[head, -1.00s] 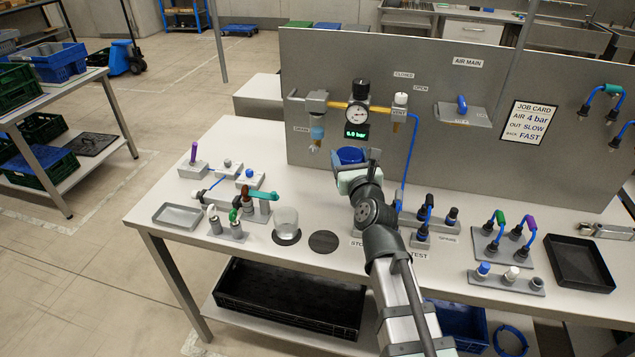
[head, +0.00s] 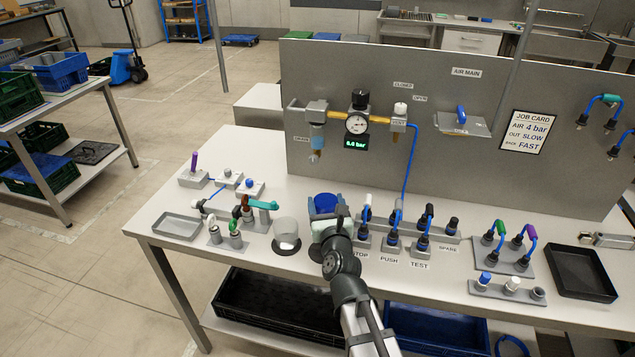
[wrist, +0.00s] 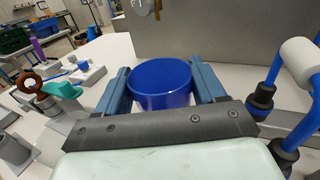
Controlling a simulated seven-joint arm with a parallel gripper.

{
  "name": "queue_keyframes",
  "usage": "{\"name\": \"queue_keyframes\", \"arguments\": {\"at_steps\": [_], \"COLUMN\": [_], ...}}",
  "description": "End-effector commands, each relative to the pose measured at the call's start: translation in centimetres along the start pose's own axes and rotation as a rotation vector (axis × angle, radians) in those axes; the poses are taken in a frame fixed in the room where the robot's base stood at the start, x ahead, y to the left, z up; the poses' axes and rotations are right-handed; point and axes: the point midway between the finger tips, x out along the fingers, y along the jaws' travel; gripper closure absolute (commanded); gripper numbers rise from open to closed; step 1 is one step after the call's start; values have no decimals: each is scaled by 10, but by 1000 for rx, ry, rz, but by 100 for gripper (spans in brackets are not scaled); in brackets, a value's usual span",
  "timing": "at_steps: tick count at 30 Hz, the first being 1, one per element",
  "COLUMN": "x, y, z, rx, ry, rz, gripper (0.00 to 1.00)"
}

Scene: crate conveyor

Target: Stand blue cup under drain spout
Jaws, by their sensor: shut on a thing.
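The blue cup (head: 325,203) is between the fingers of my gripper (head: 328,214), which is shut on it. In the wrist view the cup (wrist: 160,84) looks upright, with one finger on each side. The drain spout (head: 316,155) hangs below the clear filter bowl at the left end of the grey panel. The cup is in front of the spout and slightly right of it, apart from it, not under it. I cannot tell whether the cup touches the table.
Taps with a teal handle (head: 262,205) are further left. Hose fittings (head: 392,237) stand close on the right. The tabletop between the cup and the panel looks clear.

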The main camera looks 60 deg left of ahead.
Motion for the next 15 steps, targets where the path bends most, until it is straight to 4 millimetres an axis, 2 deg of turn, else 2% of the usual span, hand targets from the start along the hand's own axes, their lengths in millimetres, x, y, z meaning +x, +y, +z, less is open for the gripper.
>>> {"name": "queue_keyframes", "arguments": {"at_steps": [1,15], "x": [14,116], "y": [0,0], "z": [0,0], "rx": [0,0], "ry": [0,0], "rz": [0,0], "gripper": [64,64]}}
